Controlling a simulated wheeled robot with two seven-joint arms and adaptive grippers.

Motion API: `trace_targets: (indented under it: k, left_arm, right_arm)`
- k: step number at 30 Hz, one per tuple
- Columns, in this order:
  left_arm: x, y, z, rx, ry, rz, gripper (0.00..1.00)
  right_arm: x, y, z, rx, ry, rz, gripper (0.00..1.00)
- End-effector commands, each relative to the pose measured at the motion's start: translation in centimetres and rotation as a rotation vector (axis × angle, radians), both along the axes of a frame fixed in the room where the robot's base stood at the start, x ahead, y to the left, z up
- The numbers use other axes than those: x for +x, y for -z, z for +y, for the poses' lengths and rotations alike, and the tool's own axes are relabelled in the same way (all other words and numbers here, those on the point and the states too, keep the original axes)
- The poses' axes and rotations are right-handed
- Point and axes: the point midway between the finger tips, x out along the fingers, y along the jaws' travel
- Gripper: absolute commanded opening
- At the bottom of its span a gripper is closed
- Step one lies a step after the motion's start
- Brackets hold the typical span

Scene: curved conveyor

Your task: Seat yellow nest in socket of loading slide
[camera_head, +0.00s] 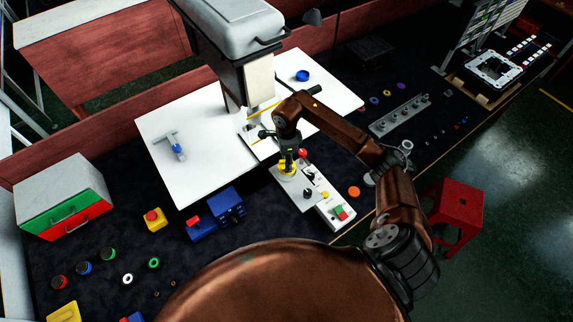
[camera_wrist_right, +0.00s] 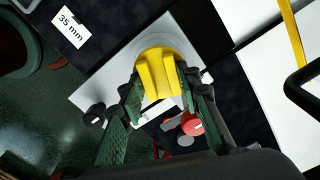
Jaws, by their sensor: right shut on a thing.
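The yellow nest (camera_head: 286,170) is at the far end of a light grey plate (camera_head: 291,197), which appears to be the loading slide. In the right wrist view the nest (camera_wrist_right: 158,72) is rounded, with an upright grip part between my fingers. My right gripper (camera_head: 289,157) reaches down from above and is shut on the nest; its green fingers (camera_wrist_right: 161,88) flank it. A pale round rim shows around the nest on the plate (camera_wrist_right: 104,78). The socket is mostly hidden under the nest, and I cannot tell whether the nest is seated. My left gripper is not in view.
A red knob (camera_head: 302,153) stands close beside the gripper. A control box with green and red buttons (camera_head: 338,212) is at the near end of the plate. The grey-topped machine (camera_head: 236,40) rises behind. A blue device (camera_head: 216,217) stands to the left.

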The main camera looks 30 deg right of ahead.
Motion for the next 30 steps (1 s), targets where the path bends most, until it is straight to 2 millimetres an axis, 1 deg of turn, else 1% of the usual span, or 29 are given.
trace_targets:
  k: [3,7,13,19,20,27,30]
  left_arm:
    - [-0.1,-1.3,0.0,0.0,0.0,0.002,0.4]
    - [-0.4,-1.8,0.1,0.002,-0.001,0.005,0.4]
    - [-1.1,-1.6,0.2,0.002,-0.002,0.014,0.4]
    - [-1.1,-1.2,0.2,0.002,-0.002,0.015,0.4]
    - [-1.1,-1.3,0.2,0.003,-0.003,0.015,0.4]
    - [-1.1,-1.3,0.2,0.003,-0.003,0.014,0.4]
    - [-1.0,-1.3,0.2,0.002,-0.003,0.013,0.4]
  right_arm:
    - [-0.1,1.6,0.2,0.005,0.001,0.006,0.06]
    - [0.0,2.8,0.1,0.003,0.0,0.002,0.06]
    - [0.1,3.1,0.1,0.001,0.0,0.0,0.06]
    - [0.1,3.6,0.0,0.0,-0.001,0.0,0.06]
    - [0.1,3.5,0.1,0.0,-0.001,0.0,0.33]
    - [0.0,3.4,0.1,0.0,0.0,0.001,0.49]
    - [0.0,3.4,0.1,0.0,0.0,0.001,0.49]
